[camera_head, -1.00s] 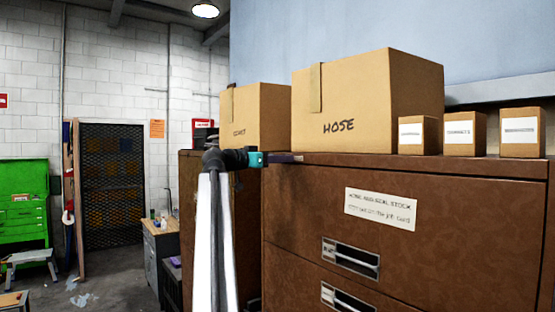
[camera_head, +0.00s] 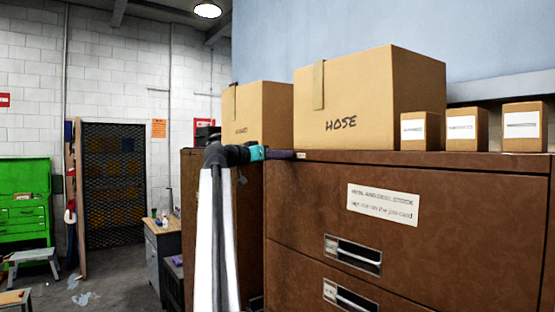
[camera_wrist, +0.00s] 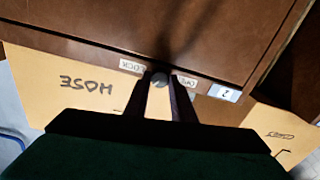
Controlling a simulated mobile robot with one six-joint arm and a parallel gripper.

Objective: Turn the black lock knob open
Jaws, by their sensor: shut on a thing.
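The lock knob (camera_wrist: 160,80) is a small, round, dark grey knob on the brown cabinet's top front strip in the wrist view. My gripper (camera_wrist: 163,86) has its two dark fingers on either side of the knob and is shut on it. A small pale label reading LOCK (camera_wrist: 132,66) is left of the knob, and another small label (camera_wrist: 186,82), hard to read, is right of it. In the head view my gripper (camera_head: 283,154) reaches the cabinet's upper left corner; the knob is hidden there.
A tag marked 2 (camera_wrist: 224,93) is near the knob. A workbench (camera_head: 162,240) stands left of my arm; the floor beyond is open.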

